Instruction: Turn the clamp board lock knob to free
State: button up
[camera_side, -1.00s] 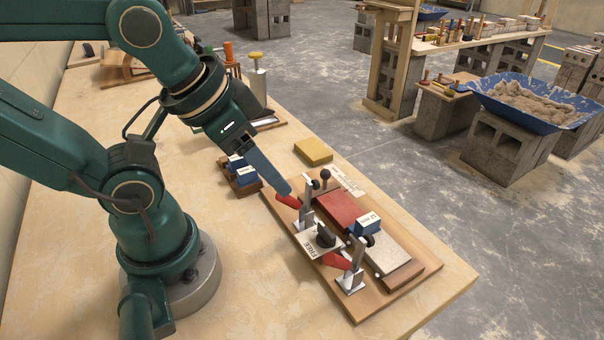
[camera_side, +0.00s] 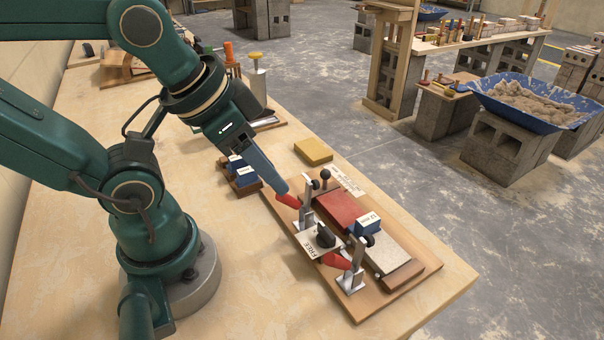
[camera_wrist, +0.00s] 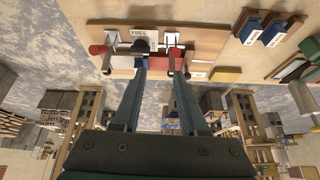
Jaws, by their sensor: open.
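The clamp board (camera_side: 362,312) is a wooden board on the bench with two upright metal clamps with red handles. Its black lock knob (camera_side: 325,236) sits on a pale plate between the clamps, beside a label reading FREE (camera_side: 308,250). The knob (camera_wrist: 141,46) also shows in the wrist view, just below the FREE label (camera_wrist: 139,32). My gripper (camera_side: 284,188) is near the upper red handle (camera_side: 290,201), up and left of the knob; I cannot tell if they touch. In the wrist view my gripper (camera_wrist: 160,73) is open, with nothing held between its fingers.
A red block (camera_side: 334,208), a blue block (camera_side: 367,224) and a grey slab (camera_side: 385,252) lie along the board. Blue labelled blocks (camera_side: 242,172) sit in a holder at upper left. A yellow block (camera_side: 313,151) lies behind. The bench front is clear.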

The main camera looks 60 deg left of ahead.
jog(key=m, duration=0.3)
jog(key=m+g, duration=0.5)
jog(key=m, duration=0.9)
send_over(327, 229)
notch_tip(327, 229, down, 5)
jog(key=shift+w+a+r, duration=0.1)
jog(key=shift+r, duration=0.05)
jog(key=shift+f+g, duration=0.3)
jog(key=shift+f, duration=2.65)
grip_shut()
